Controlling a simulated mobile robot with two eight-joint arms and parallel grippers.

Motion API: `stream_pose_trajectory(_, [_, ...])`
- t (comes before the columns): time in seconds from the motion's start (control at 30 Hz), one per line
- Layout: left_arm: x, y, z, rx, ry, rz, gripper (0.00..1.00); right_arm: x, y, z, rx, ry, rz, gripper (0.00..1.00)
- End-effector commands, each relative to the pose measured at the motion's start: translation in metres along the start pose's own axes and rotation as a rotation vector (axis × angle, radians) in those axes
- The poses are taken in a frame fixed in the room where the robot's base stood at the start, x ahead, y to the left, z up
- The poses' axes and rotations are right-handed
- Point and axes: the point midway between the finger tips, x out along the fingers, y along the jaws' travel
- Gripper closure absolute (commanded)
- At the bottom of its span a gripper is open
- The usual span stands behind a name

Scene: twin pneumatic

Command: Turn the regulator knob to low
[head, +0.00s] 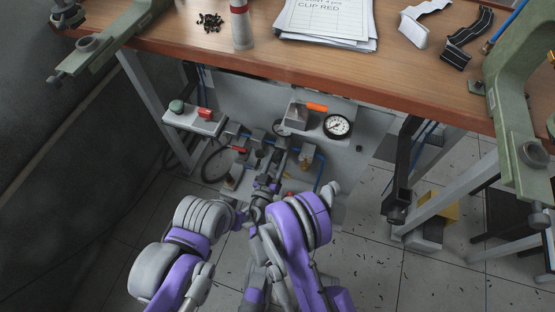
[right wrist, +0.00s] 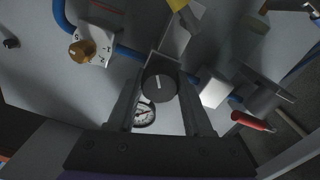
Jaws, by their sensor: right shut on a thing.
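In the right wrist view a round dark knob (right wrist: 160,86) with a white pointer line sits between the two fingers of my right gripper (head: 263,192), which is shut on it. The pointer line stands nearly upright in that picture. No low mark is readable around it. In the head view the knob is hidden by my gripper and arm. A white-faced gauge (right wrist: 145,115) shows partly behind the knob, between the fingers. My left arm's fingers cannot be made out in the head view.
A brass knob (right wrist: 80,51) on a white scale plate and a red handle (right wrist: 251,121) flank the gripper. Blue tubing runs close by. The bench top (head: 300,65) overhangs the panel.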

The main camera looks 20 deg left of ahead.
Motion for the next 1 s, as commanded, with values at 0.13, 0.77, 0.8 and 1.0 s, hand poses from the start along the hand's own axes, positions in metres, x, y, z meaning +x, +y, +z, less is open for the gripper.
stream_pose_trajectory(0.13, [0.008,0.000,0.002,0.000,-0.002,0.000,0.50,0.001,0.000,0.001,-0.139,0.000,0.001,1.00])
stream_pose_trajectory(0.77, [0.027,0.000,0.006,0.000,-0.005,0.000,0.50,0.001,0.001,0.000,-0.737,0.000,0.002,1.00])
stream_pose_trajectory(0.8, [0.028,0.000,0.006,0.000,-0.005,0.000,0.50,0.001,0.001,0.000,-0.775,0.000,0.002,1.00])
stream_pose_trajectory(1.0, [0.032,0.000,0.007,0.000,-0.005,0.000,0.50,0.001,0.001,-0.001,-0.965,0.000,0.002,1.00])
